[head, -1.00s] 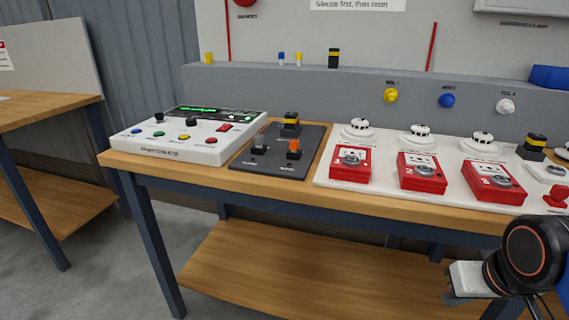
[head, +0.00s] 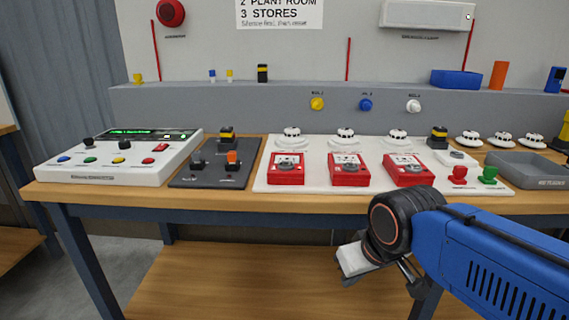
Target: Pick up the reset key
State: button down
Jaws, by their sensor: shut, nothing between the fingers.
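I cannot pick out the reset key for certain. Three red call-point boxes stand on that board: left (head: 287,169), middle (head: 348,170) and right (head: 408,170). My gripper (head: 346,266) is shut and empty, in front of the bench and below its top in the picture, well apart from these pieces. Its fingertips are small and partly turned away.
A white control panel (head: 115,178) and a dark switch plate (head: 200,180) sit at the left of the bench (head: 230,205). A grey tray (head: 535,172) is at the right, with white detectors behind it. A blue box (head: 456,79) stands on the back ledge.

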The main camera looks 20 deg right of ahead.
aim_at(460, 172)
jog(key=z, duration=1.25)
